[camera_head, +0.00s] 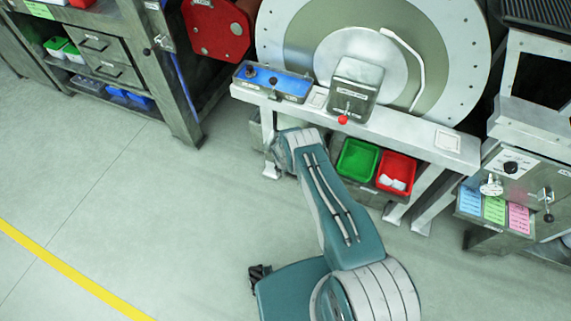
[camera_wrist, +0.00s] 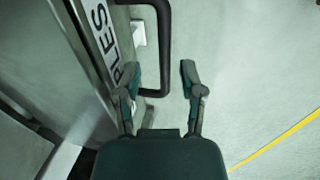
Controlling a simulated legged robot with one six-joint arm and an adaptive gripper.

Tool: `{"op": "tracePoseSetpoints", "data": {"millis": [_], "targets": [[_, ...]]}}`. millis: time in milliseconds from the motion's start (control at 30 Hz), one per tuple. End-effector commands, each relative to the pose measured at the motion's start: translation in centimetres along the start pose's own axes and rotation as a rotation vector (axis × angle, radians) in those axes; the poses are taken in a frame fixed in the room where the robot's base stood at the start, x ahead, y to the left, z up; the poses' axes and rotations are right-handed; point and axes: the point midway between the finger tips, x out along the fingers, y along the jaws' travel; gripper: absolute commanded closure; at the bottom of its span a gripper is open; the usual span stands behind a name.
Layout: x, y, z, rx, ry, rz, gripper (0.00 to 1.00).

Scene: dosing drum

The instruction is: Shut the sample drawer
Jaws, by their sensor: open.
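In the wrist view, the sample drawer's front (camera_wrist: 88,55) runs down the left side, with a white label ending in "PLES". Its black bar handle (camera_wrist: 165,45) stands out from the front and shows between the two fingertips in the picture. My gripper (camera_wrist: 159,80) is open, with one finger on the drawer side of the bar and the other to its right. Nothing is visibly gripped, and I cannot tell whether a finger touches the bar. In the head view I cannot make out this drawer; my arm covers part of the bench front.
A pale bench (camera_head: 408,133) stands before the large drum (camera_head: 440,60). Under it are a green bin (camera_head: 357,160) and a red bin (camera_head: 397,171). A cabinet with drawers (camera_head: 105,55) is at the upper left. The floor at left is clear, crossed by a yellow line (camera_head: 70,268).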

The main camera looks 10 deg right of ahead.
Motion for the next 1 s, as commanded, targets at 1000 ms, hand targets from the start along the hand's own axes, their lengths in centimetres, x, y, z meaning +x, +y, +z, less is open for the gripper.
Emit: {"op": "tracePoseSetpoints", "data": {"millis": [1000], "targets": [[-10.5, 0.2, 0.3, 0.001, 0.002, -0.001, 0.49]]}}
